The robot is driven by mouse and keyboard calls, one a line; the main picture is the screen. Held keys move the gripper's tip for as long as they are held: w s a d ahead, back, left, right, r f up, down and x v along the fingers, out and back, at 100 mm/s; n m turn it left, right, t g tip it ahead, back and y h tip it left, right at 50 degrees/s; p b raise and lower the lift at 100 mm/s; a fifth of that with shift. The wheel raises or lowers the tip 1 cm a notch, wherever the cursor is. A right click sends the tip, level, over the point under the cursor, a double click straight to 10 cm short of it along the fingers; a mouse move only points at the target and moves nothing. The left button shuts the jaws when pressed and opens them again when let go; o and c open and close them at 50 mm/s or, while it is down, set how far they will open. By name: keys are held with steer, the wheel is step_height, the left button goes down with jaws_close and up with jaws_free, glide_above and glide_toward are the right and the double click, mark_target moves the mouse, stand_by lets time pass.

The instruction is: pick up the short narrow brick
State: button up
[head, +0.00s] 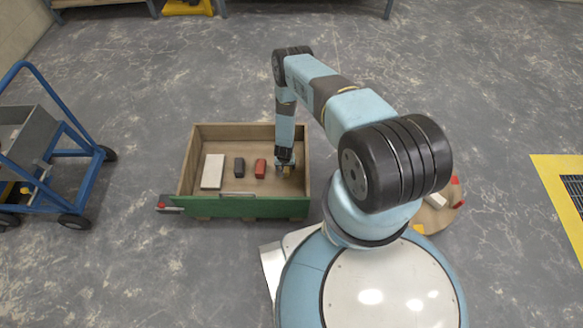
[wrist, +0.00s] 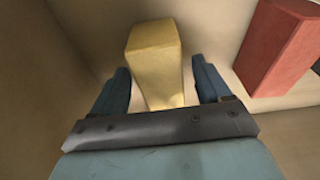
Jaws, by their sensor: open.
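A yellow brick (wrist: 155,60) lies in the wooden crate (head: 235,127); it looks short and narrow. In the wrist view it is between the two fingers of my gripper (wrist: 160,72), which is open, with a finger on each side. In the head view my gripper (head: 285,162) reaches down into the crate's right part and mostly hides the yellow brick. A red brick (head: 260,168) lies just left of it; it shows at the right in the wrist view (wrist: 280,45). A dark brick (head: 239,168) and a larger whitish block (head: 213,171) lie farther left.
The crate's green front wall (head: 240,207) and right wall stand close to my gripper. A blue cart (head: 62,165) stands at the left. A round board (head: 440,218) with several pieces is partly hidden behind my arm. Floor beyond the crate is clear.

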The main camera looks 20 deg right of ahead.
steer(key=shift+f, duration=0.25)
stand_by(0.5)
steer(key=c, duration=1.4)
steer(key=shift+o, duration=0.2)
